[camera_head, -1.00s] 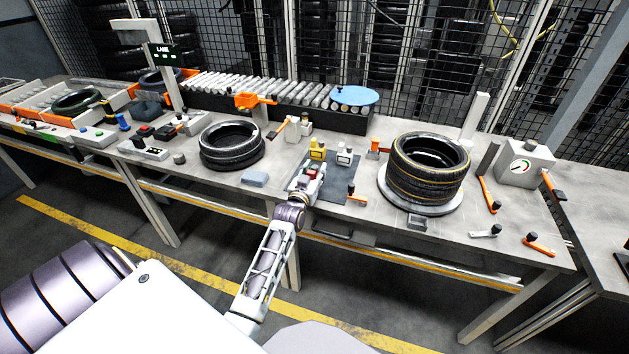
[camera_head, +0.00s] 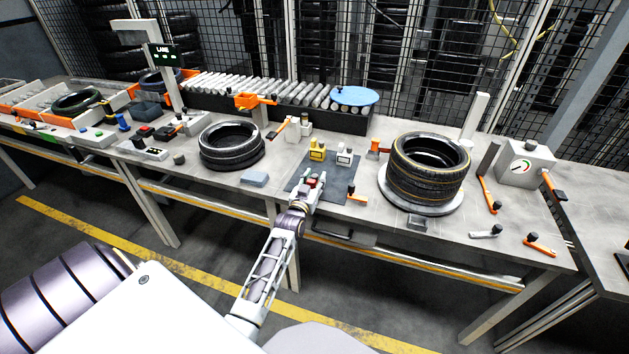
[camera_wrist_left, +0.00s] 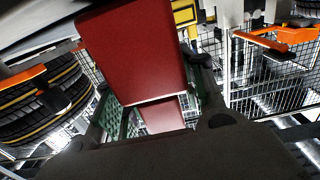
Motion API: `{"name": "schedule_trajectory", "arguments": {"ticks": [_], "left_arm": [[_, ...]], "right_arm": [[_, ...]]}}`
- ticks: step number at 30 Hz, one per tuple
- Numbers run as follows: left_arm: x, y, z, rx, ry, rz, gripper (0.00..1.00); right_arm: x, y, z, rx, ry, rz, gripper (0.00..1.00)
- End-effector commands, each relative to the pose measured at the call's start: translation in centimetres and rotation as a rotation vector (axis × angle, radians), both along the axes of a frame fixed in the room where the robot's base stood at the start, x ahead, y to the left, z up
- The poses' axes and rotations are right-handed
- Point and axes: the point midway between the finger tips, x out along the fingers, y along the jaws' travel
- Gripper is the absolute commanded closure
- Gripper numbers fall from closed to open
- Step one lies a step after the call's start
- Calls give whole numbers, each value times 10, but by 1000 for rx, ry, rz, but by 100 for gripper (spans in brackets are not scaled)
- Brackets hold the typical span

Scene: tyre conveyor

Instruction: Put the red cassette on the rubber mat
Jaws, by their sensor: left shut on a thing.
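The red cassette (camera_wrist_left: 132,52) fills the upper middle of the left wrist view, between the two fingers of my left gripper (camera_wrist_left: 160,112). In the head view the red cassette (camera_head: 313,181) is small and partly hidden by my left gripper (camera_head: 310,187), which is shut on it. The gripper is over the dark rubber mat (camera_head: 335,189) at the front of the bench. I cannot tell whether the cassette touches the mat. My right gripper is not in view.
A yellow cassette (camera_head: 317,151) and a white one (camera_head: 344,157) stand at the back of the mat. A tyre (camera_head: 231,150) lies to the left, and stacked tyres (camera_head: 428,172) stand to the right. A small orange-handled part (camera_head: 353,193) is at the mat's right edge.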

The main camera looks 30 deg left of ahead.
Motion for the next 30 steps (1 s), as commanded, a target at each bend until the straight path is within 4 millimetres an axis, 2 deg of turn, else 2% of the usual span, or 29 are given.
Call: {"name": "schedule_trajectory", "arguments": {"ticks": [2, 3, 7, 20, 30], "left_arm": [[0, 0, -2, 0, -1, 0, 100], [0, 0, -2, 0, 0, 0, 55], [0, 0, -1, 0, 0, 0, 39], [0, 0, 1, 0, 0, 0, 39], [-18, -5, 0, 0, 1, 0, 39]], "right_arm": [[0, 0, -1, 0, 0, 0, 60], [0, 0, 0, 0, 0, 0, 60], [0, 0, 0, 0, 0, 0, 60], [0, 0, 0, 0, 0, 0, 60], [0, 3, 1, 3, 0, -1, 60]]}}
